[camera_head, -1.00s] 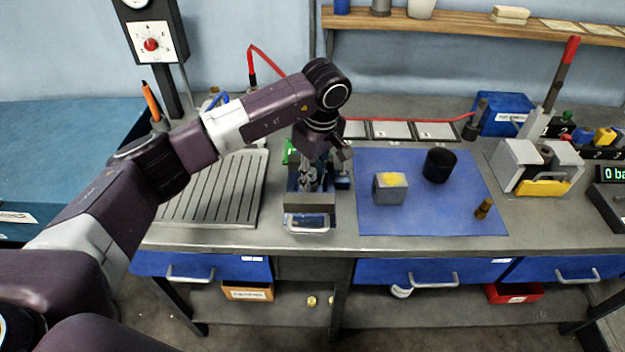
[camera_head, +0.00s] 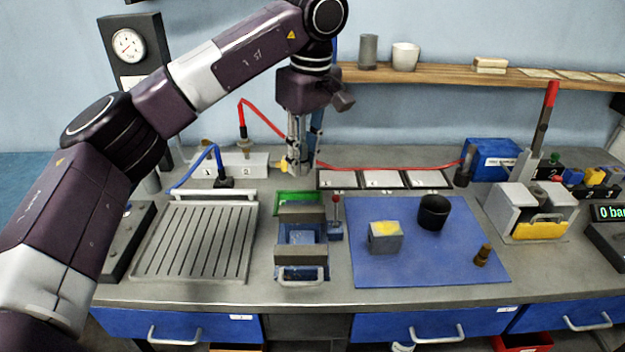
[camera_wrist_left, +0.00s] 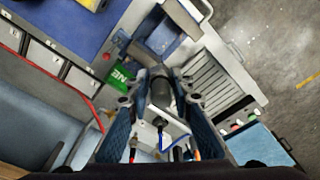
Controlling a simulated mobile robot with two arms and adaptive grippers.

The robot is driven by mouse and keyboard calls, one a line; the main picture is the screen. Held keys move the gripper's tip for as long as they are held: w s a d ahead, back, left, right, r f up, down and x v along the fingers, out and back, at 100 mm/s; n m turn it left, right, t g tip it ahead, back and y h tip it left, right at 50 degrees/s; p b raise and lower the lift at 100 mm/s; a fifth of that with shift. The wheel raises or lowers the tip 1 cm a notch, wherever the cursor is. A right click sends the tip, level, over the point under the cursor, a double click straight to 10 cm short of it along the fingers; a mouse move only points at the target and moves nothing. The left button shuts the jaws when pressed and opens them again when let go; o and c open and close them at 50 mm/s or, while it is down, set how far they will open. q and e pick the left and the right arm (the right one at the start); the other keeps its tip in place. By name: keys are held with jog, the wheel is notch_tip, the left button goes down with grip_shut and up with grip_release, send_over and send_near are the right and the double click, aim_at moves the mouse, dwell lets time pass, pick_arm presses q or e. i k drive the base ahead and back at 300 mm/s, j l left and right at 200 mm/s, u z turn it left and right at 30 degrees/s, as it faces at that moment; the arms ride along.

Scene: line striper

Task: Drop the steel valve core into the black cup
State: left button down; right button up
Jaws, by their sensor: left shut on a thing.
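My left gripper (camera_head: 293,166) hangs over the back of the bench, in front of the wall and above the blue vise. In the left wrist view its two fingers are shut on a small dark grey cylinder, the steel valve core (camera_wrist_left: 160,87). In the head view the core is mostly hidden by the fingertips. The black cup (camera_head: 433,213) stands upright on the blue mat (camera_head: 420,270), to the right of my gripper and well apart from it. Its inside looks dark. My right gripper is not in view.
The blue vise (camera_head: 301,262) stands open left of the mat. A grey block with a yellow top (camera_head: 385,238) and a small brass part (camera_head: 482,256) are on the mat. A ribbed tray (camera_head: 198,243) lies left. A grey press with a tall red-tipped lever (camera_head: 530,205) stands right.

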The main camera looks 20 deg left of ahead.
aim_at(428, 220)
jog(key=i+l+u, duration=0.1)
jog(key=l, duration=0.4)
jog(key=i+l+u, duration=0.15)
jog(key=l, duration=0.3)
jog(key=i+l+u, duration=0.1)
jog(key=i+l, duration=0.15)
jog(key=l, duration=0.3)
jog(key=i+l+u, duration=0.15)
jog(key=l, duration=0.35)
jog(key=l+u, duration=0.1)
jog(key=l, duration=0.4)
jog(key=i, duration=0.05)
